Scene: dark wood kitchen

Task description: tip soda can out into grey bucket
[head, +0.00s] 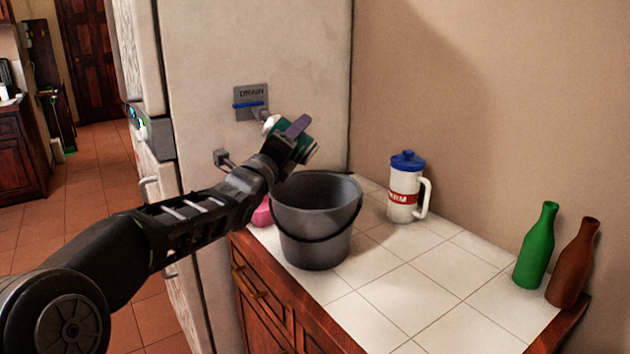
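The grey bucket (316,222) stands upright on the white tiled counter, near its left end. My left arm reaches in from the left, and my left gripper (290,137) is above the bucket's back left rim. It is shut on the soda can (303,153), which is green and white and tilted over to one side. The can is above the bucket's rim, apart from it. Whether anything is coming out of the can, and the inside bottom of the bucket, cannot be seen. My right gripper is not in view.
A white jug with a blue lid (406,188) stands behind and right of the bucket. Green (536,246) and brown (573,264) bottles stand at the right end. A pink object (262,212) is left of the bucket. The counter's middle is clear.

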